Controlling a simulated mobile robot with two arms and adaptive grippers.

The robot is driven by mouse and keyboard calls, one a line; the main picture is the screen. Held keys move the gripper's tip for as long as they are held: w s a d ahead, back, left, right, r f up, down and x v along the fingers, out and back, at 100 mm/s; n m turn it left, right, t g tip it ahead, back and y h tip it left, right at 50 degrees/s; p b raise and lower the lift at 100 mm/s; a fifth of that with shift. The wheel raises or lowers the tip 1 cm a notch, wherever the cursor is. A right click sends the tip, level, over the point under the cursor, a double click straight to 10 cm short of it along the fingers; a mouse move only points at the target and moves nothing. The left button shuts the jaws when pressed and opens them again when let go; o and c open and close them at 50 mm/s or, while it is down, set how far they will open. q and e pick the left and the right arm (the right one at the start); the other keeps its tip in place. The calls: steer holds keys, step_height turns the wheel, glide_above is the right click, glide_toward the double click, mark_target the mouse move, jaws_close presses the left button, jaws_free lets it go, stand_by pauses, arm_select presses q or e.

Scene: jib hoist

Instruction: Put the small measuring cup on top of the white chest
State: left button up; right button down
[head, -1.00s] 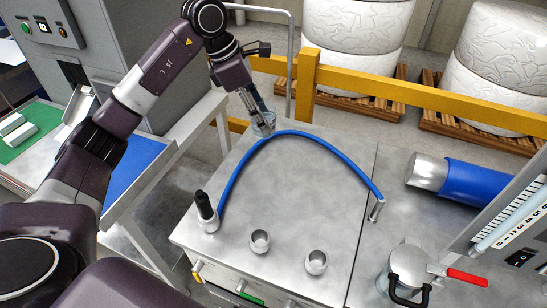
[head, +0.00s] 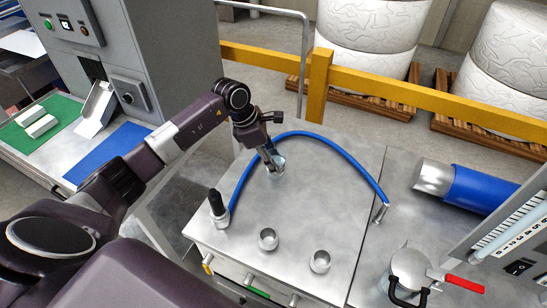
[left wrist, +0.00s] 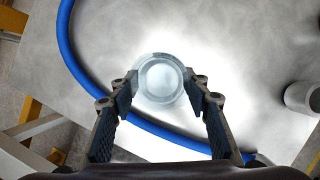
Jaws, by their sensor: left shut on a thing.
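The small measuring cup (head: 277,171) is clear and round. It also shows from above in the left wrist view (left wrist: 162,79). My left gripper (head: 273,163) is shut on it, with one finger on each side (left wrist: 165,92). The cup is over the steel top near the back left, inside the curve of the blue hose; I cannot tell whether it touches the surface. The pale cabinet (head: 325,201) under it has a steel top and front knobs; I cannot tell for sure that it is the white chest. My right gripper is not in view.
The blue hose (head: 345,155) arcs over the top. A black-handled piece (head: 217,205) and two small metal cups (head: 268,239) (head: 320,261) stand near the front. A lidded pot (head: 410,268) and a blue-wrapped cylinder (head: 475,187) are at the right. A yellow rail (head: 400,88) runs behind.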

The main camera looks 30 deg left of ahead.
arm_select(q)
steer(key=shift+f, duration=0.2)
steer(key=shift+f, duration=0.1)
steer(key=o, duration=1.4)
steer(key=shift+a+r+b, duration=0.15)
steer(key=shift+r+b, duration=0.15)
steer(key=shift+r, duration=0.1)
steer(key=b+v, duration=0.3)
steer(key=v, duration=0.8)
steer(key=shift+s+r+b, duration=0.15)
steer(key=shift+r+b, duration=0.05)
steer(key=shift+b, duration=0.1)
